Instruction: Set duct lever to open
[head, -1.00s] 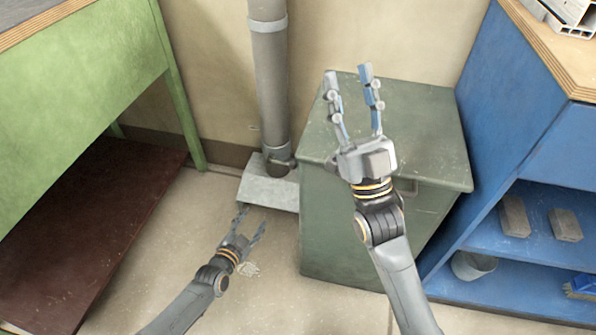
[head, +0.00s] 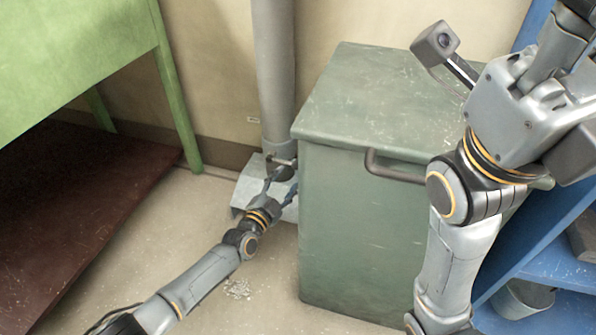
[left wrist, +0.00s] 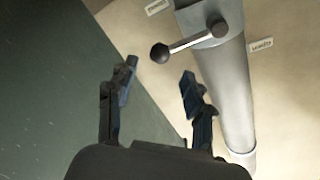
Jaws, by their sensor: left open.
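The grey duct (head: 273,70) runs down the wall to a metal box (head: 247,190) near the floor. Its lever (head: 283,162) is a short rod near the duct's bottom. In the left wrist view the lever (left wrist: 190,43) ends in a dark round knob (left wrist: 160,53) pointing left, clear of the fingers. Two small wall labels (left wrist: 157,7) (left wrist: 261,44) flank it; I cannot read them surely. My left gripper (head: 281,184) is open and empty, just below the lever; it also shows in the left wrist view (left wrist: 158,85). My right gripper's fingers cannot be made out.
A green cabinet (head: 350,220) with a bar handle (head: 395,170) stands close right of the duct. A green bench (head: 60,60) with a brown lower shelf (head: 70,200) is at left. A blue shelf unit (head: 560,250) is at right. Small debris (head: 238,289) lies on the open floor.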

